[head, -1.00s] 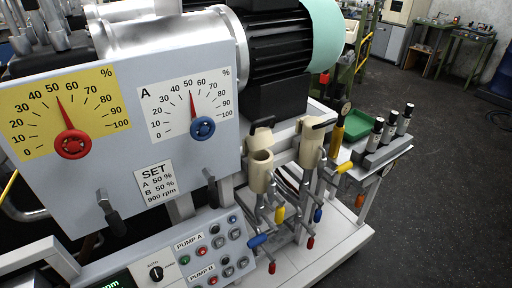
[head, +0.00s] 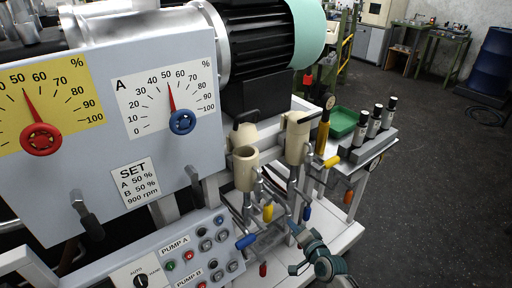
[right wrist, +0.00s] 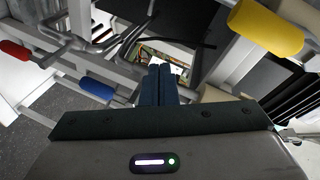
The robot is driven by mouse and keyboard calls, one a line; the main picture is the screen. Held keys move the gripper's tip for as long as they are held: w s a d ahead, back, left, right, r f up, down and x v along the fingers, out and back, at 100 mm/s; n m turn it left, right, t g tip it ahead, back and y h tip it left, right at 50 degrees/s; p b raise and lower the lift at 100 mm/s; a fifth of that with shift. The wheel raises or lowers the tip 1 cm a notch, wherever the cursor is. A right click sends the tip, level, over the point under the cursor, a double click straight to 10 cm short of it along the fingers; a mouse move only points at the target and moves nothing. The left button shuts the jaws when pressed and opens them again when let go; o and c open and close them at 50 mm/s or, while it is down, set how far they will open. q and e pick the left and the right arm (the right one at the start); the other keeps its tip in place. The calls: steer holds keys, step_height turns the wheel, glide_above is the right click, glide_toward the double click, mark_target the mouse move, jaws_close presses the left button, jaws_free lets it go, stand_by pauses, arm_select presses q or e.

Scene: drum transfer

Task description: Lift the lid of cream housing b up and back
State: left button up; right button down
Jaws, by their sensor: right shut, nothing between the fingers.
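Two cream housings stand in front of the motor in the head view. The left one (head: 245,172) is an open-topped cylinder, with a cream lid (head: 243,134) with a dark handle tilted up behind it. The right one (head: 296,143) has a dark handle across its top, and its lid looks closed. I cannot read which is b. My right gripper (head: 297,232) is below and in front of the right housing, among the valve handles, apart from both lids. Its blue fingers (right wrist: 158,84) are shut together and empty in the right wrist view. My left gripper is not in view.
Pipes with yellow (head: 268,212), blue (head: 246,241) and red (head: 263,269) handles crowd the space below the housings. A yellow-bodied tool (head: 322,135), a green tray (head: 342,122) and several black-capped cylinders (head: 375,121) stand to the right. The floor farther right is open.

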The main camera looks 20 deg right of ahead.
step_height(320, 180, up, 17)
steer(key=a+m+t+y, duration=0.2)
steer(key=a+t, duration=0.1)
steer(key=t, duration=0.1)
steer(key=t+y+b, duration=0.1)
steer(key=t+y, duration=0.1)
steer(key=y, duration=0.2)
glide_toward(250, 115)
steer(key=shift+m, duration=0.3)
steer(key=p+x, duration=0.3)
steer(key=x, duration=0.2)
steer(key=shift+w+a+r, duration=0.15)
steer(key=shift+w, duration=0.15)
steer(key=shift+w+a+r, duration=0.1)
steer(key=shift+w+a, duration=0.1)
steer(key=shift+w, duration=0.35)
steer(key=shift+h, duration=0.3)
